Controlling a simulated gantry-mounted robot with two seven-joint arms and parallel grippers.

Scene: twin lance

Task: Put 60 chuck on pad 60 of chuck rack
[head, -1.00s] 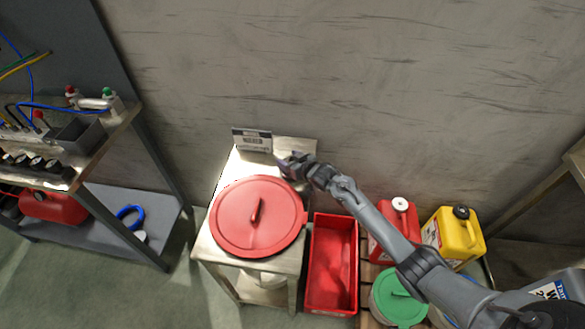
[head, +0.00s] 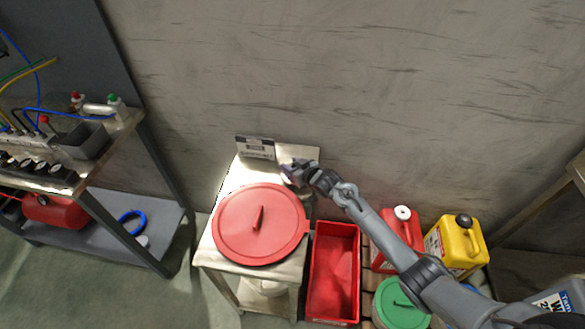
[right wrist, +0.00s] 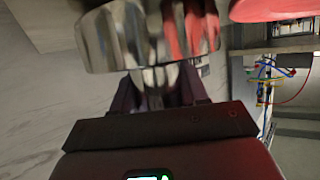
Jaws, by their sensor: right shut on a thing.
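My right gripper (head: 290,175) is over the back part of a small metal table, to the right of a label plate. In the right wrist view the fingers (right wrist: 158,92) are shut on a shiny, round metal chuck (right wrist: 150,38). No number can be read on the chuck. In the head view the gripper and wrist mostly hide it. I cannot make out the chuck rack or pad 60 in either view. My left gripper is not in view.
A large red lid (head: 260,224) covers the front of the metal table (head: 243,175). The label plate (head: 255,147) stands at its back edge. A red bin (head: 333,275), a red can (head: 402,232) and a yellow can (head: 457,243) stand right. A workbench (head: 110,145) stands left.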

